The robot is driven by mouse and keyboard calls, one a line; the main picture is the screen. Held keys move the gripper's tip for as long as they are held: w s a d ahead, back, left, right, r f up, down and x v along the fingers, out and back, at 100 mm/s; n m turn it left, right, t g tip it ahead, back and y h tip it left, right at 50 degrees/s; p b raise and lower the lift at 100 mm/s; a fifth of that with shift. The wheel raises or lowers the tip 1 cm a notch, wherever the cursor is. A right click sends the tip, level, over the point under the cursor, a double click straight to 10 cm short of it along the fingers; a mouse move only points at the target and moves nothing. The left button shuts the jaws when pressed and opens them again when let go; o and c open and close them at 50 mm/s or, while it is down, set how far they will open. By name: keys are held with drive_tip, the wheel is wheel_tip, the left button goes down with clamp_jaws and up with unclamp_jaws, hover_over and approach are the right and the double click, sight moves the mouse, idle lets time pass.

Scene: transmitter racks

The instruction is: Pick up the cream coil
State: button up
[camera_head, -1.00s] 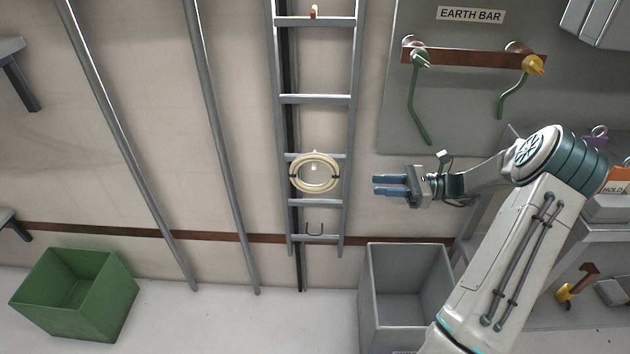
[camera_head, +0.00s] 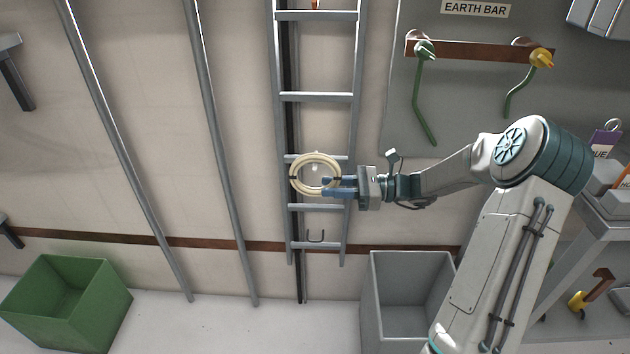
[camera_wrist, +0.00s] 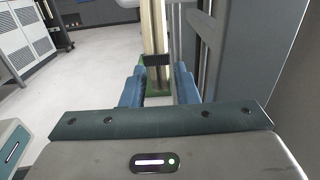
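The cream coil (camera_head: 296,182) is a ring with dark ties, hanging on a peg at a rung of the grey cable ladder (camera_head: 319,97). My gripper (camera_head: 328,187) is at the coil's lower right side, its blue fingers reaching over that part of the ring. In the wrist view the coil (camera_wrist: 153,28) shows edge-on as a cream upright band with a black tie. There my gripper (camera_wrist: 159,78) has its two fingers apart on either side of the coil, with gaps showing. Whether a finger touches the coil cannot be told.
A grey bin (camera_head: 410,262) stands below right, a green bin (camera_head: 98,300) at lower left. The earth bar (camera_head: 480,49) with green leads is at upper right. Wall left of the ladder is mostly clear between poles.

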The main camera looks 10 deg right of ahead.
sight(333, 161)
clamp_jaws()
drive_tip(key=shift+r, duration=0.1)
drive_tip(key=shift+s+r+p, duration=0.15)
drive_tip(key=shift+r+p, duration=0.2)
drive_tip(key=shift+p, duration=0.25)
wheel_tip(333, 161, up, 7)
drive_tip(key=p, duration=0.3)
drive_tip(key=shift+s+p, duration=0.15)
drive_tip(key=shift+p, duration=0.25)
drive_tip(key=s+a+p, duration=0.2)
drive_tip(key=s, duration=0.7)
drive_tip(key=s+a+p, duration=0.2)
drive_tip(key=s, duration=0.8)
drive_tip(key=shift+f, duration=0.45)
